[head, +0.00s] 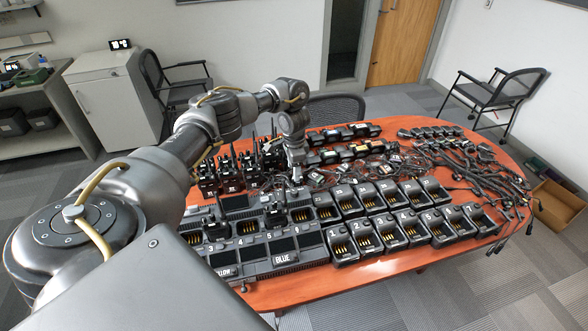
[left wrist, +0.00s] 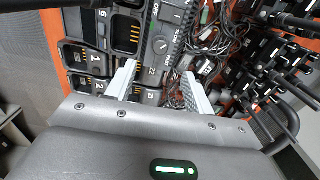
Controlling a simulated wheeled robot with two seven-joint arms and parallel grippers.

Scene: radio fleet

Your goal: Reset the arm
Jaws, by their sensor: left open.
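My left arm comes in from the left in the head view and reaches over the table, bent down at the wrist. Its left gripper (head: 296,172) hangs above the far middle of the table, between the standing radios and the charger rows. In the left wrist view the two pale fingers of the left gripper (left wrist: 160,88) are apart, with nothing held between them. Charger slots and cables show beyond the fingers. My right arm and right gripper are in neither view.
Radios (head: 230,172) with antennas stand left of the gripper. Multi-slot chargers (head: 262,248) and single chargers (head: 400,230) fill the front of the orange table (head: 330,283). Tangled cables (head: 465,165) lie at right. Chairs (head: 495,93) and a white cabinet (head: 115,105) stand around.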

